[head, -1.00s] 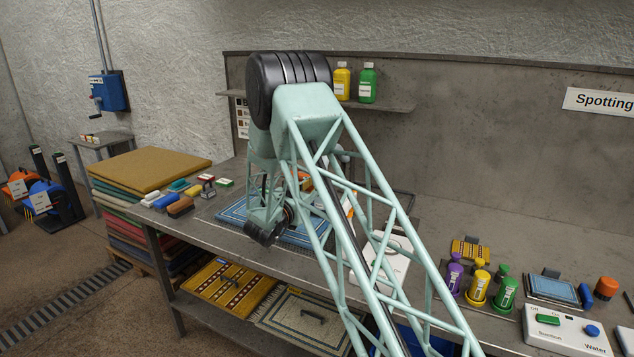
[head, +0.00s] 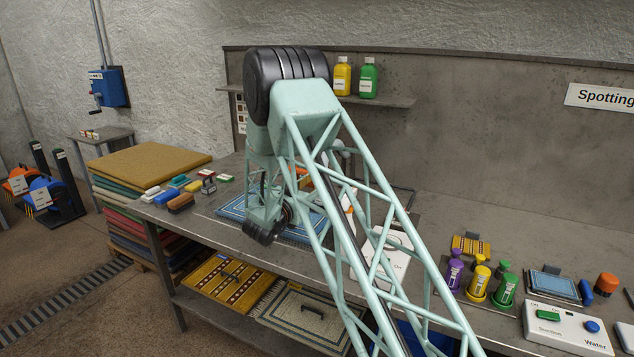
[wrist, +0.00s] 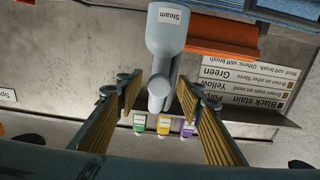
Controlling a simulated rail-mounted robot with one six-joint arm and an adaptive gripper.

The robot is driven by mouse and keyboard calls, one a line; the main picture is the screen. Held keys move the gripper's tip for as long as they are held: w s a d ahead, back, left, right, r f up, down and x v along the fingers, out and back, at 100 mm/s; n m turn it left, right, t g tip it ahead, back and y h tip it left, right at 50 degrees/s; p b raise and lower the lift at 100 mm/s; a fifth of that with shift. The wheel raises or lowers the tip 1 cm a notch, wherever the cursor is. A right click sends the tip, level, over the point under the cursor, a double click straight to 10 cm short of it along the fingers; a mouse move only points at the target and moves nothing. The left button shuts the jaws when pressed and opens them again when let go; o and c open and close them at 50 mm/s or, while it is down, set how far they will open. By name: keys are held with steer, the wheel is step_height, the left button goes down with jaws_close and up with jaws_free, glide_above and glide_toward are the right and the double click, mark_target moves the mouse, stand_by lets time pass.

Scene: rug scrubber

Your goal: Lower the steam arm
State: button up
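The steam arm (wrist: 167,35) is a grey-blue rounded body with a white "Steam" label, at the top middle of the wrist view. Its narrower end points down the picture, between the two fingers of my gripper (wrist: 159,90). The fingers are spread apart, with a visible gap on both sides of that end, so my gripper is open and holds nothing. In the head view my own arm hides most of the steam arm and the fingertips.
A blue rug (head: 232,208) lies on the bench beneath my wrist. Brushes (head: 180,203) lie to its left. Several coloured spotting bottles (head: 478,284) and a switch box (head: 565,328) stand at right. A shelf (head: 395,102) with yellow and green bottles runs behind.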

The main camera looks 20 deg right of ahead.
steer(key=v, duration=1.1)
steer(key=shift+a+r, duration=0.1)
stand_by(0.4)
steer(key=s+a+r+n+y, duration=0.1)
steer(key=a+r+y, duration=0.1)
steer(key=r+y, duration=0.35)
steer(key=s+a+r+n+y, duration=0.1)
steer(key=s+a+r+y, duration=0.15)
steer(key=r, duration=0.55)
steer(key=s+a+r+n+g+y, duration=0.1)
steer(key=s+a+r+n+y, duration=0.1)
steer(key=s+r, duration=0.35)
steer(key=s+a+r+n+g+y, duration=0.1)
steer(key=s+r+y, duration=0.1)
steer(key=s, duration=0.6)
steer(key=s+d+f+n+g, duration=0.1)
steer(key=s+d+g, duration=0.1)
steer(key=s, duration=1.5)
steer(key=s+d+n+g, duration=0.1)
steer(key=s+d+g, duration=0.2)
steer(key=s, duration=1.4)
steer(key=s+d+f+n+g, duration=0.1)
steer(key=s+d+g, duration=0.1)
steer(key=s, duration=1.5)
steer(key=shift+d+f, duration=0.35)
steer(key=shift+d, duration=0.05)
